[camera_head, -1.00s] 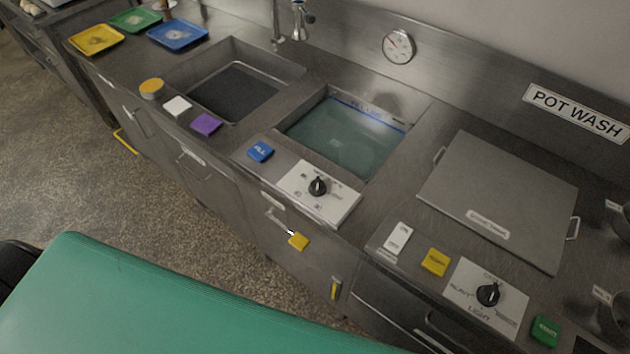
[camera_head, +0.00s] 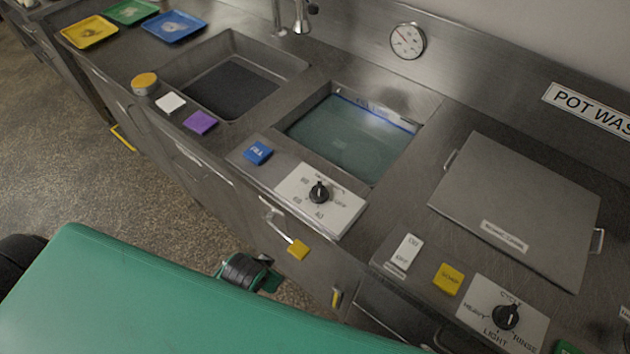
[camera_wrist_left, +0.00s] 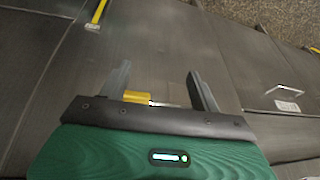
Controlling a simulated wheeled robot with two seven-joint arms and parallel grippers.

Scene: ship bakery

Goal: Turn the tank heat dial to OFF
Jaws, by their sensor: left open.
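The tank heat dial (camera_head: 319,192) is a black knob on a white panel (camera_head: 343,212) at the front edge of the counter, before the water-filled tank (camera_head: 350,140). Marks including OFF on its right surround the knob; which mark it points at is too small to tell. My left gripper (camera_wrist_left: 160,85) shows in the left wrist view with its two fingers apart and nothing between them, in front of the cabinet fronts. In the head view a black and green part of my arm shows below the counter, apart from the dial. My right gripper is not in view.
A blue fill button (camera_head: 258,152) sits left of the dial panel. A yellow-tipped lever (camera_head: 298,250) sticks out below it. To the right are a white switch (camera_head: 405,252), a yellow soap button (camera_head: 448,279) and a cycle dial (camera_head: 506,317). A lid (camera_head: 520,205) lies behind them.

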